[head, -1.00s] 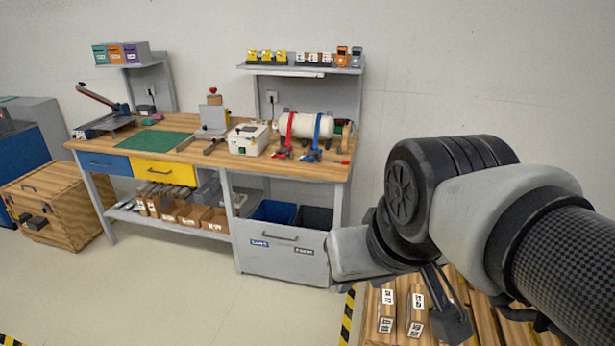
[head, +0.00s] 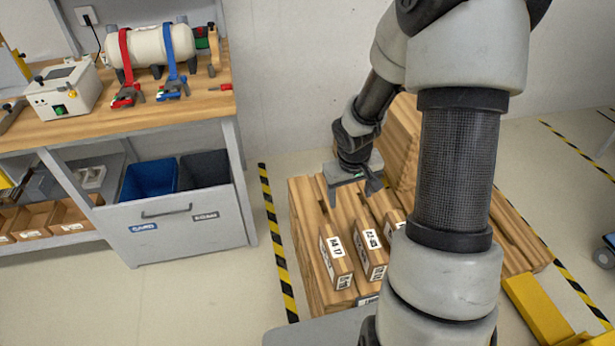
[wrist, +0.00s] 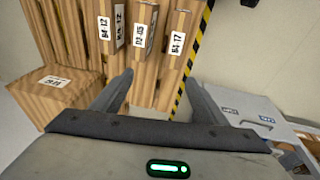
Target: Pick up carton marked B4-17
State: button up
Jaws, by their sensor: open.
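The carton marked B4-17 (head: 334,262) is a slim wood-brown box with white labels. It is the leftmost of a row of similar cartons in the head view, beside the striped floor tape. In the wrist view the B4-17 carton (wrist: 178,50) is the rightmost of the row, its label readable. My gripper (head: 353,190) is open and empty, above the back part of the stack. In the wrist view my gripper (wrist: 160,80) has its fingers apart, and the B4-17 carton shows beyond them, towards the right finger. The fingers' height above it is unclear.
Neighbouring labelled cartons (head: 371,250) stand close on its right, with a taller stack (head: 404,130) behind. Striped tape (head: 277,245) edges the stack. A workbench with a grey bin drawer (head: 180,230) stands left. A yellow object (head: 537,310) lies at lower right.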

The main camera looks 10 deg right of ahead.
aim_at(336, 246)
jog(key=shift+y, duration=0.7)
jog(key=f+b, duration=0.2)
jog(key=f, duration=0.6)
jog(key=w+f+b, duration=0.1)
jog(key=f+b, duration=0.1)
jog(key=f, duration=0.7)
jog(key=a+f+b, duration=0.1)
jog(key=f+b, duration=0.1)
jog(key=f, duration=0.6)
jog(key=shift+w+f, duration=0.3)
jog(key=shift+w, duration=0.05)
jog(key=shift+w+a+f+b, duration=0.15)
jog(key=shift+f+b, duration=0.45)
jog(key=shift+f, duration=1)
jog(key=shift+w+a+f+b, duration=0.15)
jog(key=shift+f+b, duration=0.4)
jog(key=shift+f, duration=1)
jog(key=shift+d, duration=0.1)
jog(key=c, duration=1.6)
jog(key=shift+w+r, duration=0.1)
grip_shut()
